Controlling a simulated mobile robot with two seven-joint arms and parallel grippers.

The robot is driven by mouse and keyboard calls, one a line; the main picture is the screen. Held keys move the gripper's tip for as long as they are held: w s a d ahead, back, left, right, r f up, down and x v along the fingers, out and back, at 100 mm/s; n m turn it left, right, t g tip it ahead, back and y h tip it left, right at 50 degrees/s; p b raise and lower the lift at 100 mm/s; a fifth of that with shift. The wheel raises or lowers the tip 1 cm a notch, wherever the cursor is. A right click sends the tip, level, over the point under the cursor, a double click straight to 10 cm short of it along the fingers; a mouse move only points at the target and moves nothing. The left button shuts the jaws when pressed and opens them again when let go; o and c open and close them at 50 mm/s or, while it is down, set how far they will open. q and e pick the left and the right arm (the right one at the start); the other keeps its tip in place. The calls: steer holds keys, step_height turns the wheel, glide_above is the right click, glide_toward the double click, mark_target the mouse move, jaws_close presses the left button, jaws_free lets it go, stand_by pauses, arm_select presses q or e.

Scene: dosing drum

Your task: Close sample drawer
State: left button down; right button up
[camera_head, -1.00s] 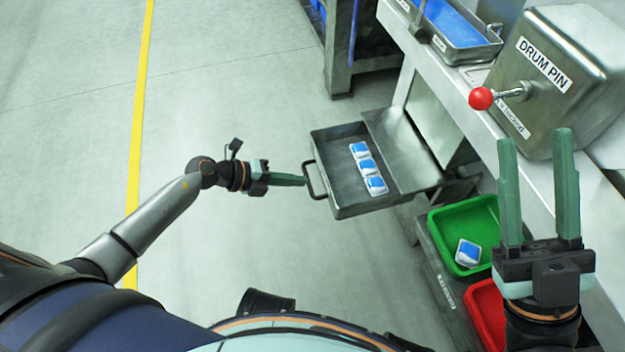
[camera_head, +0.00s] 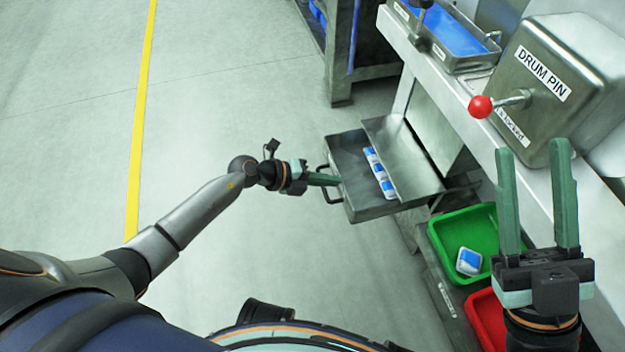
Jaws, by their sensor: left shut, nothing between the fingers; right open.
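The sample drawer (camera_head: 349,158) is a grey metal tray with a dark handle (camera_head: 326,187) on its left side. It is partly out, and its right part is under a metal cover (camera_head: 404,153). Several blue and white packets (camera_head: 379,172) lie in a row inside, partly hidden by the cover's edge. My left gripper (camera_head: 338,180) is shut and empty, its fingertips at the drawer's front by the handle; whether they touch it I cannot tell. My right gripper (camera_head: 537,145) is open and empty, pointing up in front of the bench at the right.
A green bin (camera_head: 457,229) with one packet (camera_head: 468,261) and a red bin (camera_head: 487,317) stand below the drawer on the right. The floor at left is clear.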

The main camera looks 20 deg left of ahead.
arm_select(q)
glide_above(357, 189)
stand_by(0.5)
